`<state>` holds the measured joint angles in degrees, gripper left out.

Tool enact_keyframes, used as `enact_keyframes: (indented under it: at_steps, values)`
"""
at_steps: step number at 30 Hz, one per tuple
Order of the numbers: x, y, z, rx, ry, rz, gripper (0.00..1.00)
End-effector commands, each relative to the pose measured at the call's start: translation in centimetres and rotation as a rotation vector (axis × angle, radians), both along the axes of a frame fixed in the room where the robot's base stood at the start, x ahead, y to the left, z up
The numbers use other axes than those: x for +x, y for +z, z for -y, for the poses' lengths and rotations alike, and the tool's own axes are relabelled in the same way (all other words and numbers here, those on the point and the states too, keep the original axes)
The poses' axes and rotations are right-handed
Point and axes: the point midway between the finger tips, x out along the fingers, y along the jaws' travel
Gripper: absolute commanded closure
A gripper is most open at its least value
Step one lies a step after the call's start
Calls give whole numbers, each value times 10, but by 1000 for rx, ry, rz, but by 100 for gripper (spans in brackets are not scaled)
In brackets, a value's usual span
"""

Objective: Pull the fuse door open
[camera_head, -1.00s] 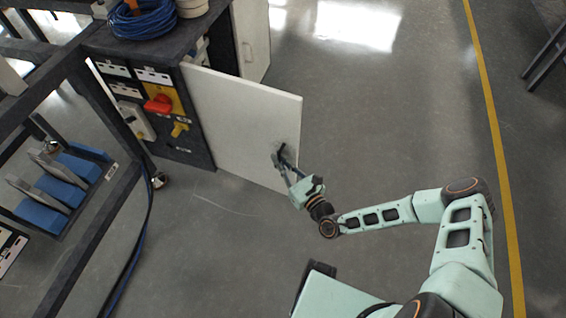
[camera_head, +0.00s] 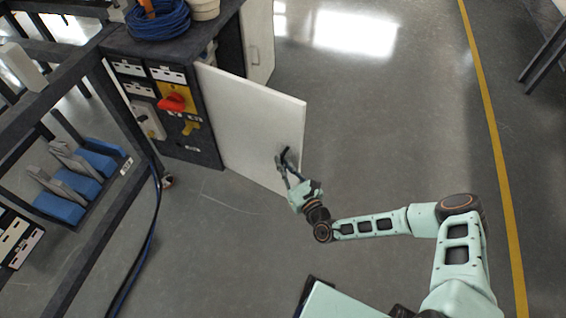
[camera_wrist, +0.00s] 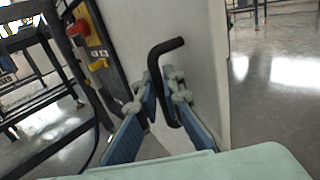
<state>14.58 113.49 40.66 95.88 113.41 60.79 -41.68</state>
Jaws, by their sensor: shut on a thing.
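The fuse door (camera_head: 248,120) is a white panel standing swung out from the dark cabinet (camera_head: 190,142) in the head view. Its black bar handle (camera_wrist: 160,62) shows in the wrist view, between the fingers. My gripper (camera_head: 284,160) is shut on the handle near the door's outer edge; its two blue-lined fingers (camera_wrist: 160,97) lie on either side of the bar. The lower part of the handle is partly hidden by the fingers.
A red switch (camera_head: 172,102) on a yellow plate sits on the cabinet front. A coiled blue cable (camera_head: 158,22) lies on top. A dark rack with blue holders (camera_head: 82,187) stands at left. The floor (camera_head: 390,130) right of the door is clear, up to a yellow line (camera_head: 490,130).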

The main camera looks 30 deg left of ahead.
Motion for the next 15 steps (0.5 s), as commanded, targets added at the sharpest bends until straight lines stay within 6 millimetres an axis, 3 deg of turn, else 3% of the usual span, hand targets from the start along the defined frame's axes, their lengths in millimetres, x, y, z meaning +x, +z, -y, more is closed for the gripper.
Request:
enact_keyframes:
  at_steps: [7,8,12,15]
  values:
    - [-4,4,-6,5,13,3,100]
    - [-4,4,-6,5,13,3,91]
    - [-3,3,-5,5,10,2,75]
    - [-2,2,-3,3,7,2,75]
